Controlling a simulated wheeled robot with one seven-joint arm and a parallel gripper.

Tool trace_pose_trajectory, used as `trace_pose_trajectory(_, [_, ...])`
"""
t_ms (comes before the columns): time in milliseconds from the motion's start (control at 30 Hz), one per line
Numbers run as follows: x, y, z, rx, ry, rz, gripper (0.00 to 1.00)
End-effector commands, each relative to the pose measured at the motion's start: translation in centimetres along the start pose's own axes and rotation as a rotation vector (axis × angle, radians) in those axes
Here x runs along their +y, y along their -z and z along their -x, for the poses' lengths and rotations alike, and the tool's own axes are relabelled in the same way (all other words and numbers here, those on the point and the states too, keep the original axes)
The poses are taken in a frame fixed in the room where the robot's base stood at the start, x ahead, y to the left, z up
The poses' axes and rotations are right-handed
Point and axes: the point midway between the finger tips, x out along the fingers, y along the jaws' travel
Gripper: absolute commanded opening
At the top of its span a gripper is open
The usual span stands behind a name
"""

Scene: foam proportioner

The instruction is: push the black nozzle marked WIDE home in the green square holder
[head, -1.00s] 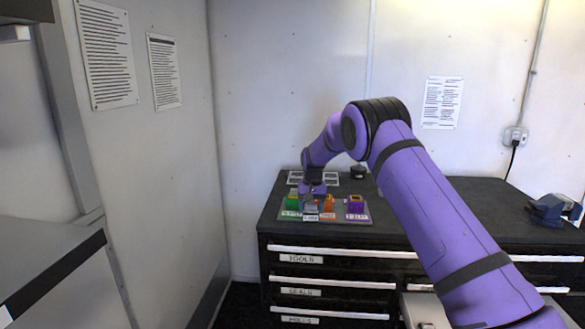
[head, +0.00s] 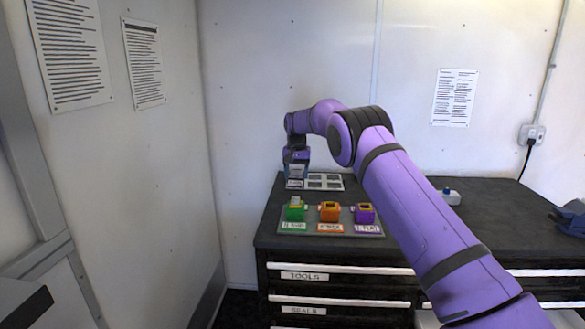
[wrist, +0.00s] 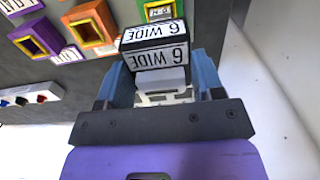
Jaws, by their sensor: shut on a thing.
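My gripper (wrist: 162,100) is shut on a black nozzle (wrist: 153,40) with white labels reading 6 WIDE; the nozzle fills the space between the blue fingers. In the head view my gripper (head: 297,170) hangs pointing down behind the row of holders, in front of or above the pale slotted plate. The green square holder (head: 293,214) is the left one of the row, with a small yellowish part showing at its top. The nozzle is apart from it. In the wrist view the nozzle hides much of that area.
An orange holder (head: 328,213) and a purple holder (head: 364,214) stand right of the green one on a grey plate. A pale slotted plate (head: 325,182) lies behind. A blue and white object (head: 450,197) sits farther right. The left wall is close.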

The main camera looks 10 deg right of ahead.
Motion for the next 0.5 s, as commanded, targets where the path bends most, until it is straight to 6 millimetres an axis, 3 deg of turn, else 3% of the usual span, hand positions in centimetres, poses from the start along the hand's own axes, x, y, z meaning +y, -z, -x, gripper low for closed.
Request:
trace_pose_trajectory(267, [0.0,0.0,-0.8,0.001,0.000,0.000,0.36])
trace_pose_trajectory(500, [0.0,0.0,-2.9,0.000,0.000,0.000,0.36])
